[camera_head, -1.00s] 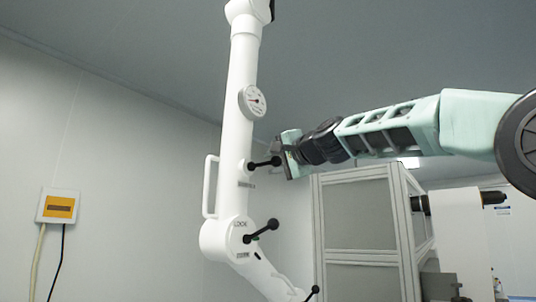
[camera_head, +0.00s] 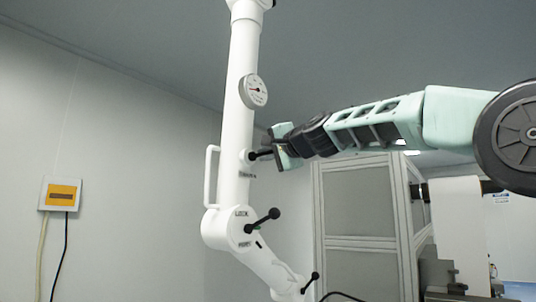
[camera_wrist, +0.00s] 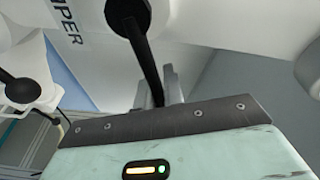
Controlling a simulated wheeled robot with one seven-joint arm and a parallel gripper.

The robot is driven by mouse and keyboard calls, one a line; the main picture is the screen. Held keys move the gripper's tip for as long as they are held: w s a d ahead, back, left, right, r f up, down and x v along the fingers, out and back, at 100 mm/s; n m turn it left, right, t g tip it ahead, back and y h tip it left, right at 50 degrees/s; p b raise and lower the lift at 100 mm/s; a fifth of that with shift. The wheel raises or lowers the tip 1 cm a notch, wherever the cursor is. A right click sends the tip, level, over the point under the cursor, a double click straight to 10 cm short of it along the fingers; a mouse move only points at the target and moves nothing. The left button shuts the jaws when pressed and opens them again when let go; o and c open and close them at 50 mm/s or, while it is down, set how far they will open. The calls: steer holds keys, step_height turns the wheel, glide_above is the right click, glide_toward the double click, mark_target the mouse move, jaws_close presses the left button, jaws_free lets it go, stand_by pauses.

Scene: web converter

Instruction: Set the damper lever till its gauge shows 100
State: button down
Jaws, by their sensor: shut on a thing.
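The damper lever (camera_head: 262,154) is a short black rod on the white extraction arm, below the round gauge (camera_head: 254,91). My gripper is shut on the lever's outer end, which the jaws hide. In the wrist view the black lever (camera_wrist: 142,60) runs from its round hub down between the grey fingers (camera_wrist: 158,92). The gauge has a white face and a needle, but its reading is too small to tell.
A second black lever (camera_head: 262,221), by the LOCK label, sits on the lower joint, and a third (camera_head: 309,283) is further down. A white handle (camera_head: 210,177) runs along the tube's left side. A grey framed cabinet (camera_head: 357,200) stands right, below my arm.

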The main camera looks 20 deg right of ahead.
steer(key=r+n+b, duration=0.1)
steer(key=r+n+t+b, duration=0.1)
steer(key=s+r+n+b, duration=0.1)
steer(key=n, duration=0.1)
steer(key=shift+r+y+b, duration=0.3)
steer(key=c, duration=1.5)
jaws_free()
steer(key=shift+w, duration=0.15)
steer(key=b+v, duration=1)
steer(key=v, duration=0.7)
steer(key=shift+f, duration=0.35)
